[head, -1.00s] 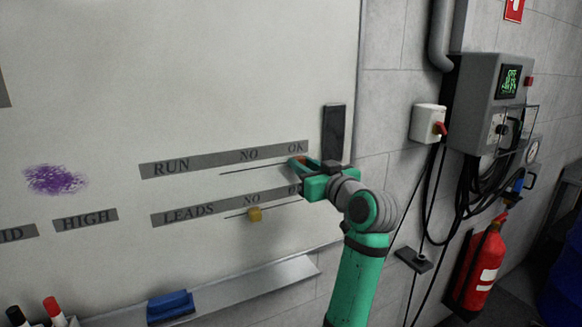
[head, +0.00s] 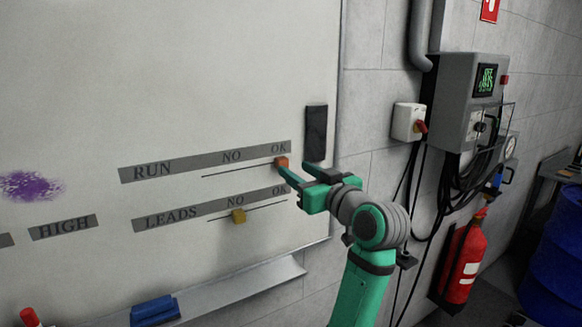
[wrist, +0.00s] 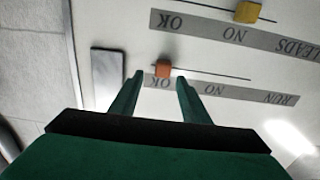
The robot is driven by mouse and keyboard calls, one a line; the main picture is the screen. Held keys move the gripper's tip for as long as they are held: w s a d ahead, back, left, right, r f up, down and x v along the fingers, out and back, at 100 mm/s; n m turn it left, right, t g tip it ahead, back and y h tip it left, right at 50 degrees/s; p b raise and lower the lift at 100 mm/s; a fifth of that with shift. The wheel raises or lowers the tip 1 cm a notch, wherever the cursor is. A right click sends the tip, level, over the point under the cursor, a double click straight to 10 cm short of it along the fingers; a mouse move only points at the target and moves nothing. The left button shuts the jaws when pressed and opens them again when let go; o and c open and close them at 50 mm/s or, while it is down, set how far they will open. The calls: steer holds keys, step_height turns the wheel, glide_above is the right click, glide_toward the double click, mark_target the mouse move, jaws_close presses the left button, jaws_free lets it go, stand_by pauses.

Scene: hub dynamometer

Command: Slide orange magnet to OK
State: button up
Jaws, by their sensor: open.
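The orange magnet (head: 281,162) sits on the RUN row's line on the whiteboard (head: 200,70), just below the OK end of the RUN strip (head: 190,166). In the wrist view the orange magnet (wrist: 163,69) shows beyond the fingertips, between their directions, next to the OK lettering. My gripper (head: 292,172) is open and empty, close to the board, at the lower right of the magnet. It also shows in the wrist view (wrist: 159,74) with its fingers apart. Whether a finger touches the magnet cannot be told.
A yellow magnet (head: 238,216) sits under NO on the LEADS row. A dark bar (head: 316,132) is on the board right of OK. A tray with a blue eraser (head: 154,310) runs below. A grey control box (head: 470,100) and red extinguisher (head: 463,255) stand right.

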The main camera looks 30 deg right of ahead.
steer(key=shift+s+d, duration=0.15)
steer(key=shift+s, duration=2.6)
